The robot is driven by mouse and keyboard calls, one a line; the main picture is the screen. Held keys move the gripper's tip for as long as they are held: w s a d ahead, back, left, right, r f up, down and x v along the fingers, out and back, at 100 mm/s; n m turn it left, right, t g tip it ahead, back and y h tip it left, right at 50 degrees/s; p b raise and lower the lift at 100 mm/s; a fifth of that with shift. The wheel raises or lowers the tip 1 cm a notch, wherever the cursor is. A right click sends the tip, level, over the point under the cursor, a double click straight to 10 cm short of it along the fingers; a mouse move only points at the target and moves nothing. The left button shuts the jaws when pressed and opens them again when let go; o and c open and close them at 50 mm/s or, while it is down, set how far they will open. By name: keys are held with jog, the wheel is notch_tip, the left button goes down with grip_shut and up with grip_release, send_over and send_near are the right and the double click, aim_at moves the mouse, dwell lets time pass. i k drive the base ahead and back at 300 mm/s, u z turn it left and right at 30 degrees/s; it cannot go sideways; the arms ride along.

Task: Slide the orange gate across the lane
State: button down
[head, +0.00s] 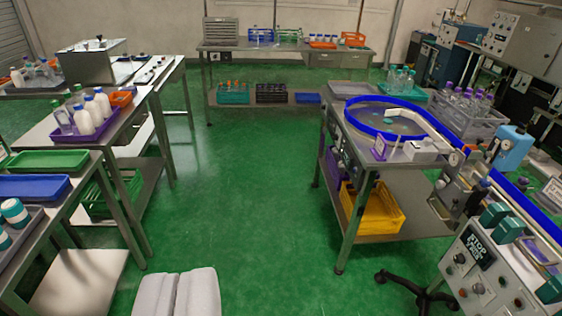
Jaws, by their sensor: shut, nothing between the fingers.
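My gripper (177,280) shows at the bottom edge, left of centre, as two pale grey fingers side by side. It is shut and empty, over the open green floor and far from the machine. A blue-edged lane (430,122) loops around a round table on the steel bench at the right and runs on toward the lower right. I cannot make out an orange gate on this lane. Machine parts beside the lane may hide it, or it is too small to tell.
A control panel (478,252) stands at the lower right, near a black wheeled stand foot (415,290). A yellow crate (372,208) sits on the right bench's lower shelf. Benches with trays and bottles line the left. The green floor (240,170) between is clear.

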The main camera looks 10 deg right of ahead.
aim_at(479, 140)
jog(key=z, duration=0.15)
jog(key=i, duration=1.25)
jog(key=z, duration=0.5)
jog(key=i, duration=1.3)
jog(key=z, duration=0.7)
jog(key=i, duration=1.05)
jog(key=z, duration=0.25)
